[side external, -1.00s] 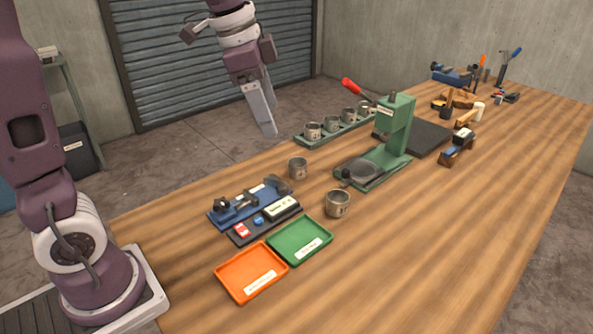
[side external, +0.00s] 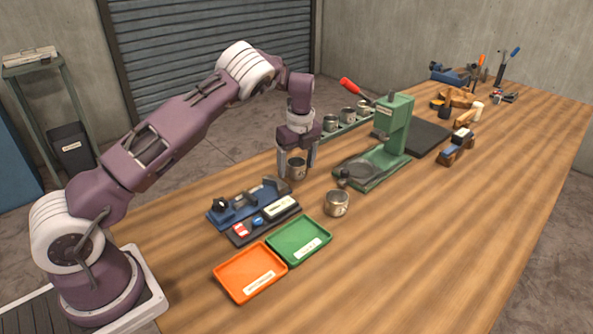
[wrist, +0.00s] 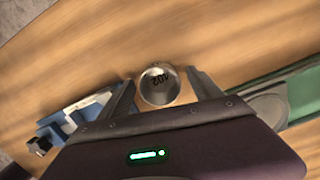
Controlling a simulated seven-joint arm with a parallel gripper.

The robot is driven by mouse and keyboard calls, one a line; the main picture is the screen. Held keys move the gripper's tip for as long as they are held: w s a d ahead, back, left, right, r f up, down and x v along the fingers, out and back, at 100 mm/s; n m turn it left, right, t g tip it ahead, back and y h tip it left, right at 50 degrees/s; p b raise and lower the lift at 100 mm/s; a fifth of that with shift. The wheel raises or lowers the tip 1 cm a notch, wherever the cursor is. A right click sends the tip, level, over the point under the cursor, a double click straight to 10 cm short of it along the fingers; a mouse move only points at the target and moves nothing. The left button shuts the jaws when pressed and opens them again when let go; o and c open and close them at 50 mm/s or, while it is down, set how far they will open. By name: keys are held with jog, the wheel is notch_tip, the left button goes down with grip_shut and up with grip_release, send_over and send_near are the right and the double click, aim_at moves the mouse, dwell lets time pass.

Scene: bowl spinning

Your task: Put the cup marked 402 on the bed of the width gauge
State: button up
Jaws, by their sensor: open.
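A small metal cup (side external: 297,170) stands upright on the table, between the spread fingers of my gripper (side external: 297,162). In the wrist view the marking 402 reads upside down inside the cup (wrist: 158,86). The fingers of my gripper (wrist: 164,92) are open on either side of it, with a gap showing on both sides. The blue width gauge (side external: 245,203) lies just left of the cup; its bed is empty of any cup. It also shows in part at the left of the wrist view (wrist: 85,112).
Another metal cup (side external: 336,203) stands in front. A green press (side external: 385,150) with a red lever is to the right. A rack (side external: 345,133) of cups is behind my gripper.

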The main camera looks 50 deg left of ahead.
jog(key=c, duration=1.6)
jog(key=shift+o, duration=0.2)
jog(key=shift+r, duration=0.3)
notch_tip(320, 180, up, 9)
jog(key=n, duration=0.1)
jog(key=s+d+f+n, duration=0.1)
jog(key=s+d+n, duration=0.5)
jog(key=s+n, duration=0.3)
jog(key=s+d+f+n+g+h, duration=0.1)
jog(key=s+d+f+n, duration=0.1)
jog(key=s+d+n, duration=0.5)
jog(key=s+n, duration=0.2)
jog(key=n, duration=0.1)
jog(key=shift+g, duration=0.3)
jog(key=shift+f, duration=0.1)
